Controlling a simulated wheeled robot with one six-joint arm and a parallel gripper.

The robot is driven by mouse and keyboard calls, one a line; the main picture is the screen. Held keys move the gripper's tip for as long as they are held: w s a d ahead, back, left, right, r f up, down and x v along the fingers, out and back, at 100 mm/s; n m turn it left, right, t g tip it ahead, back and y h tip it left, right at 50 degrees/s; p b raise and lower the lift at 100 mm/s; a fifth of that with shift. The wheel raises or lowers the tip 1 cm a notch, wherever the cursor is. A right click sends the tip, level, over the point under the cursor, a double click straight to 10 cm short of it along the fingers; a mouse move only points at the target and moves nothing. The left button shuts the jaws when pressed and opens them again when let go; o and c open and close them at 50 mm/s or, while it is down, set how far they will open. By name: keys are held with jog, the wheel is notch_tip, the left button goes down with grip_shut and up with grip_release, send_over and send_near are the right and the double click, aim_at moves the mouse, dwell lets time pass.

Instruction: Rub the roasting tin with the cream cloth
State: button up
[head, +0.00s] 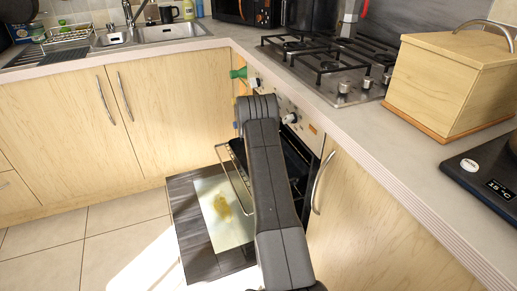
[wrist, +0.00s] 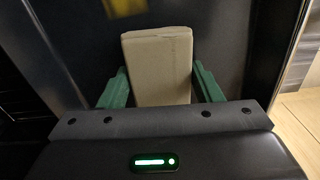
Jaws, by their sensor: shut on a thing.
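In the wrist view, my gripper (wrist: 160,88) has green fingers shut on the cream cloth (wrist: 158,65), which looks like a thick folded pad standing up between them. Behind the cloth is a dark, smooth surface with a paler raised edge at right, which looks like the roasting tin (wrist: 228,40). A yellow-brown patch (wrist: 125,7) shows on it at the top. I cannot tell whether the cloth touches this surface. In the head view, my arm hides the gripper and cloth, and I cannot make out the tin clearly.
In the head view, the oven door (head: 185,212) hangs open, with a brownish stain on its glass. A wire rack (head: 232,170) shows beside my arm. The hob (head: 325,68) and wooden box (head: 447,85) are on the right worktop. The tiled floor at left is clear.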

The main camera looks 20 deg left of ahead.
jog(key=shift+f, duration=0.1)
jog(key=shift+w+a, duration=1)
jog(key=shift+w, duration=0.2)
jog(key=shift+s+d, duration=1.1)
jog(key=shift+s, duration=0.2)
jog(key=shift+s, duration=0.1)
jog(key=shift+s+d, duration=0.45)
jog(key=shift+s, duration=0.15)
jog(key=shift+s+d+f, duration=0.15)
jog(key=shift+s+d, duration=0.25)
jog(key=shift+s, duration=0.15)
jog(key=shift+c, duration=0.8)
jog(key=shift+s+d, duration=0.2)
jog(key=shift+s, duration=0.05)
